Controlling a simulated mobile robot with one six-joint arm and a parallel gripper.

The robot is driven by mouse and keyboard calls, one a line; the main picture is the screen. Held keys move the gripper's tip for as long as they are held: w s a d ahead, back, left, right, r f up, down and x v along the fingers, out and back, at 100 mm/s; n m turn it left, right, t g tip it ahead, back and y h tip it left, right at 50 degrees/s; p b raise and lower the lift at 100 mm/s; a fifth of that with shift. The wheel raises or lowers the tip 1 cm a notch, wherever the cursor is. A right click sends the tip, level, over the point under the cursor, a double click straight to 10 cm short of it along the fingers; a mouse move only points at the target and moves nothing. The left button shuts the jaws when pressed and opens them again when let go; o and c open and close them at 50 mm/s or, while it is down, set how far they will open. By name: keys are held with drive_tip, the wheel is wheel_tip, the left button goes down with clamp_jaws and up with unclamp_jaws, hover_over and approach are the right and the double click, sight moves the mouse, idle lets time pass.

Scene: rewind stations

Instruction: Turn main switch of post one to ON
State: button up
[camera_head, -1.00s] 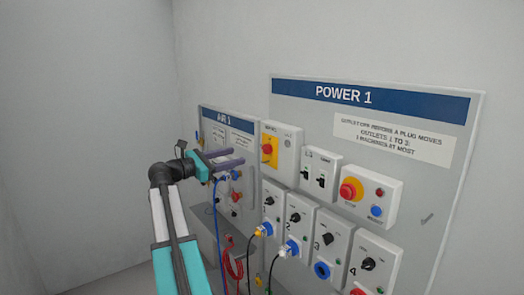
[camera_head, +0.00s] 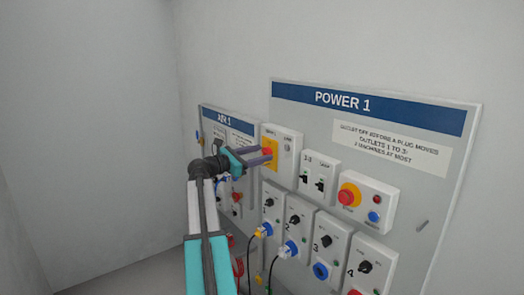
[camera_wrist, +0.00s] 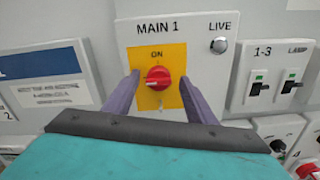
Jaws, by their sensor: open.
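The main switch (camera_wrist: 158,78) is a red rotary knob on a yellow plate, on a white box (camera_wrist: 200,30) labelled MAIN 1. ON is printed above the knob. A pale mark on the knob looks roughly level, not pointing up at ON. In the head view the box (camera_head: 287,140) is at the upper left of the POWER 1 board, its knob partly hidden by my fingers. My gripper (camera_wrist: 159,82) is open, its two purple fingers either side of the knob in the picture. I cannot tell whether they touch it. My gripper (camera_head: 267,156) also shows in the head view.
The LIVE lamp (camera_wrist: 219,45) right of the knob looks grey and unlit. Breaker switches (camera_head: 318,175) and a red stop button (camera_head: 348,196) are to the right. Outlets with plugged cables are below. The AIR 1 board (camera_head: 226,122) is at left.

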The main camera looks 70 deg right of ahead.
drive_tip(key=shift+x, duration=0.8)
drive_tip(key=c, duration=1)
drive_tip(key=shift+d, duration=0.1)
